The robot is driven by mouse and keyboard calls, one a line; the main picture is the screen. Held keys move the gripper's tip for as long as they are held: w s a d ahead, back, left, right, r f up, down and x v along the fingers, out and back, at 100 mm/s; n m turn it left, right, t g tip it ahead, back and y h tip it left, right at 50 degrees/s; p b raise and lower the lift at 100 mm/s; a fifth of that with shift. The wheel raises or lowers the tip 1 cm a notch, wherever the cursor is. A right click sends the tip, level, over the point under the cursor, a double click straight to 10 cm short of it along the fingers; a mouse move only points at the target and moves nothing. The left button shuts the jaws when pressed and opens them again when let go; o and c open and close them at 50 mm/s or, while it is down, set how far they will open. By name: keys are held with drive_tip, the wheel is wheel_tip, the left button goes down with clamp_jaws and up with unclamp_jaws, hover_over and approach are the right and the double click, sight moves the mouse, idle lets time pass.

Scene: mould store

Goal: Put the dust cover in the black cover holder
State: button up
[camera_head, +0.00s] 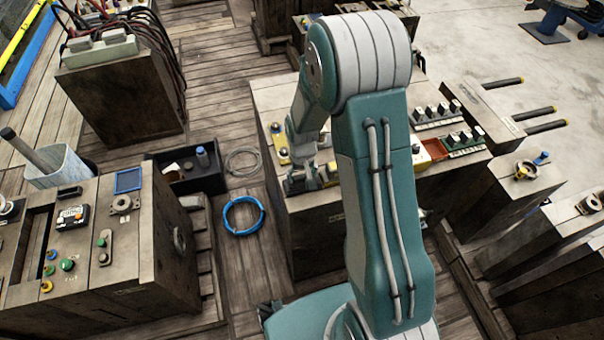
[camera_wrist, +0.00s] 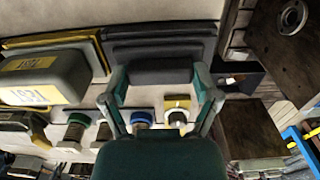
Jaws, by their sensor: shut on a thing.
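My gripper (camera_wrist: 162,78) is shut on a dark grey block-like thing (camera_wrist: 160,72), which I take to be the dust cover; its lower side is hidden. Just beyond it in the wrist view lies a black flat tray-like holder (camera_wrist: 160,30), which I take to be the black cover holder. The held cover overlaps its near part in the picture; I cannot tell if they touch. In the head view my gripper (camera_head: 304,180) is low over the near left part of the central bench top, and the held cover is hardly visible there.
Left of the black holder in the wrist view are a yellow-edged holder (camera_wrist: 97,55) and a grey-and-yellow labelled block (camera_wrist: 40,78). Several knobs (camera_wrist: 178,104) stand close by. In the head view, a blue coil (camera_head: 262,216) and a black crate (camera_head: 212,182) lie on the floor left of the bench.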

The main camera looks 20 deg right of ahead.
drive_tip(key=o, duration=1)
drive_tip(key=shift+c, duration=0.2)
drive_tip(key=shift+r, duration=0.1)
drive_tip(key=shift+r, duration=3.65)
